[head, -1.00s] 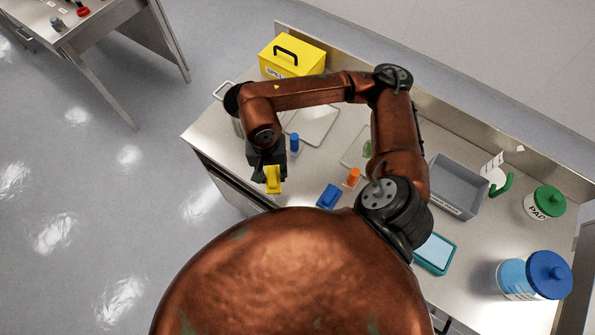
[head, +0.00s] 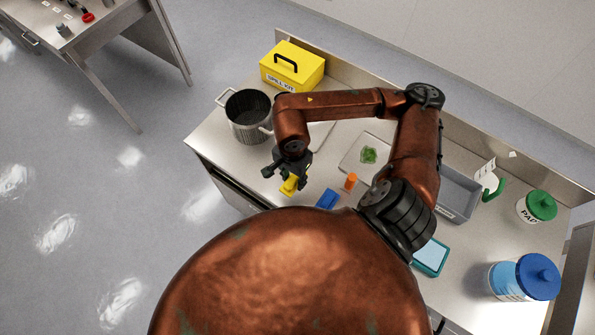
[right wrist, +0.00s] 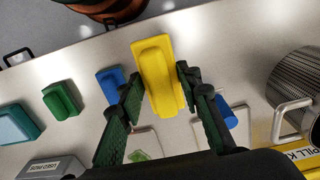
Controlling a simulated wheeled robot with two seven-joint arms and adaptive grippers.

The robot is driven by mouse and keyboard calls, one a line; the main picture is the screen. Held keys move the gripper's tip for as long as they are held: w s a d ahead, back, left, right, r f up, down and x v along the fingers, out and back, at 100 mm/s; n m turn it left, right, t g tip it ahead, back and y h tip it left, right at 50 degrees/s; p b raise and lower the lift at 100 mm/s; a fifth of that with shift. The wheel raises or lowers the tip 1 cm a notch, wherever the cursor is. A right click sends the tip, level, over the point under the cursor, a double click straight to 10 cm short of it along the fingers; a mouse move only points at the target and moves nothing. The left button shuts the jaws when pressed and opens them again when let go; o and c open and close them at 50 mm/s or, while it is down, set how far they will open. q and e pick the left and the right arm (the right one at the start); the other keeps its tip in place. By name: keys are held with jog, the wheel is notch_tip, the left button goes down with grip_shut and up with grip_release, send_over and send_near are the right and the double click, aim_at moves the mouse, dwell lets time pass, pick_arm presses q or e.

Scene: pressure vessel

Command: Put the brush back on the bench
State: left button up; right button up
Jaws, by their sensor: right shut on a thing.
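The yellow brush (head: 289,185), a block with a raised grip, is in my right gripper (head: 287,175) in the head view. In the right wrist view the yellow brush (right wrist: 157,70) sits between the two dark green fingers (right wrist: 160,88), which are shut on it. It is over the steel bench (head: 222,148) near the front edge; I cannot tell whether it touches the top. A similar blue brush (head: 327,199) lies on the bench to its right, and also shows in the right wrist view (right wrist: 109,84). My left gripper is not in view.
A steel pot (head: 249,117) and a yellow spill kit box (head: 292,68) stand at the bench's left end. An orange item (head: 350,182), a tray with something green (head: 369,156) and a grey bin (head: 460,193) are to the right. Bare bench lies left of the brush.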

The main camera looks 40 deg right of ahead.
jog(key=w+d+f, duration=0.1)
jog(key=f, duration=0.1)
jog(key=w+d+f+p, duration=0.1)
jog(key=d+f, duration=0.1)
jog(key=w+d+f, duration=0.1)
jog(key=w+f, duration=0.1)
jog(key=shift+d, duration=0.3)
jog(key=f, duration=0.1)
jog(key=f+p, duration=0.1)
jog(key=f, duration=0.1)
jog(key=shift+w+d+f+p, duration=0.25)
jog(key=shift+f+p, duration=0.05)
jog(key=shift+p, duration=0.1)
jog(key=shift+f, duration=0.1)
jog(key=shift+f, duration=0.1)
jog(key=shift+f+b, duration=0.1)
jog(key=shift+b, duration=0.25)
jog(key=o, duration=1.2)
